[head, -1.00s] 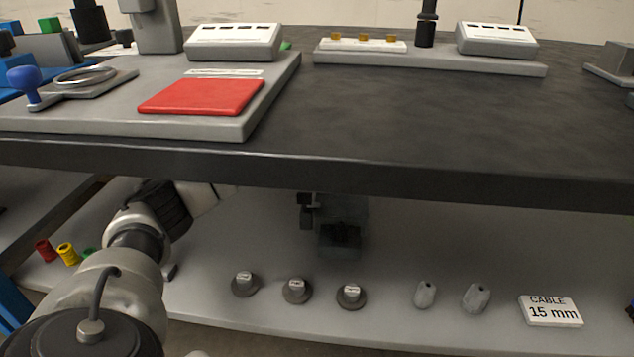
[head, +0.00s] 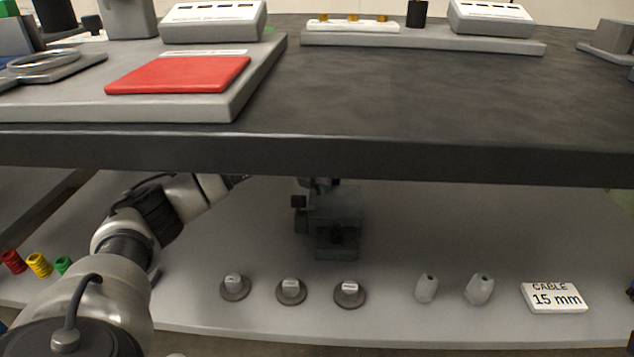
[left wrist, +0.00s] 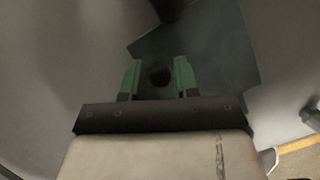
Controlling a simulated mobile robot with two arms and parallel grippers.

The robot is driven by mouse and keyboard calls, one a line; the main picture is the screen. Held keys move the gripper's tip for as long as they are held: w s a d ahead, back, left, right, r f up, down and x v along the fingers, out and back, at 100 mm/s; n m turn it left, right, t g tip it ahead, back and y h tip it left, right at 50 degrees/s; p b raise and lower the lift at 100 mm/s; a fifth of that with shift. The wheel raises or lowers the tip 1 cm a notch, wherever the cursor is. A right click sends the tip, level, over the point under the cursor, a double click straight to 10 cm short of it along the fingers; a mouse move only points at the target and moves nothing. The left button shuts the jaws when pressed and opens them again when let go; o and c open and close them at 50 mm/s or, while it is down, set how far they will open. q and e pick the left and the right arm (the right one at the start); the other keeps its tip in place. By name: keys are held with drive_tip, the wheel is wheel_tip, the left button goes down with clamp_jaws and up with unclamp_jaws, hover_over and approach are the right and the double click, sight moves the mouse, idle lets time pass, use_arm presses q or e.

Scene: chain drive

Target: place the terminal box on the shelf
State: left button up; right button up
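A dark grey box (head: 337,215), which looks like the terminal box, is at the pale shelf (head: 420,325) under the table, behind the row of knobs. The tabletop edge is just above it, and I cannot tell whether it rests on the shelf. My left arm reaches in under the tabletop from the left toward it; the hand is mostly hidden in the head view. In the left wrist view the green fingers of my left gripper (left wrist: 158,75) stand apart in front of a dark box face (left wrist: 215,50). A dark round spot shows between them; I cannot tell whether they grip anything. My right gripper is not in view.
The thick tabletop edge (head: 400,160) hangs over the shelf. Several grey knobs (head: 291,290), two grey capsule-shaped pieces (head: 479,289) and a "CABLE 15 mm" plate (head: 555,298) line the shelf's front. Coloured cylinders (head: 39,264) stand at left. A red pad (head: 178,74) lies above.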

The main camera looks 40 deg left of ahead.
use_arm(q)
drive_tip(key=o, duration=0.3)
